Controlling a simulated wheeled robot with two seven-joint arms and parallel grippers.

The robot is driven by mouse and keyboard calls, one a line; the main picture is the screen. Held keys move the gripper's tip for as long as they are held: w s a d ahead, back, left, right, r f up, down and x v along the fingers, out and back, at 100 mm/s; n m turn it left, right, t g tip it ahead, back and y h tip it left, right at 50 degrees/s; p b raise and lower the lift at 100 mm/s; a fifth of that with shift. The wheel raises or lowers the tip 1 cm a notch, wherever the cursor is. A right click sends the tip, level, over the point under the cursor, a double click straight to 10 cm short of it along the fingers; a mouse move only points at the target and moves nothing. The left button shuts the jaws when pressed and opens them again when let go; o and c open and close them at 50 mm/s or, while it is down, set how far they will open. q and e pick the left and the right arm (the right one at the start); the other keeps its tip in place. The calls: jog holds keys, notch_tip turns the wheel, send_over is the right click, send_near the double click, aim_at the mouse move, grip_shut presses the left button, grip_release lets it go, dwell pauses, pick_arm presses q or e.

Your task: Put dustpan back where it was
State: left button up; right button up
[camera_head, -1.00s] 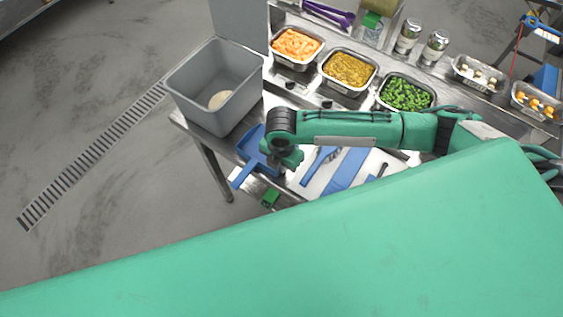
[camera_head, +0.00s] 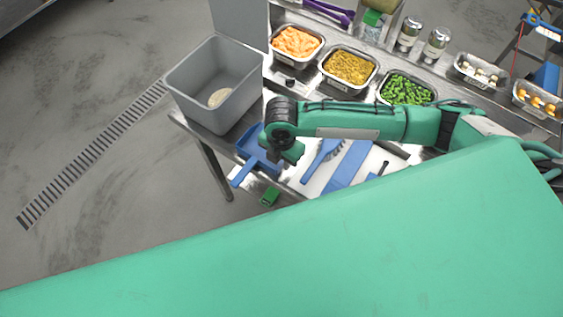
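The blue dustpan (camera_head: 248,142) lies at the left end of the metal table, below the grey bin, with its handle pointing to the lower left. My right gripper (camera_head: 287,156) hangs from the wrist right beside and partly over the dustpan, covering its right part. Its fingers point down and are mostly hidden, so I cannot tell whether they are open or whether they touch the dustpan. My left gripper is not in view.
A grey bin (camera_head: 188,97) with some rice in it stands at the table's left end. A blue brush (camera_head: 320,160) and a blue board (camera_head: 350,166) lie right of the gripper. Food trays (camera_head: 323,66) line the back.

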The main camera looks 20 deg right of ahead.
notch_tip(320, 180, up, 10)
jog(key=b, duration=0.1)
jog(key=shift+f+b, duration=0.15)
jog(key=shift+b, duration=0.25)
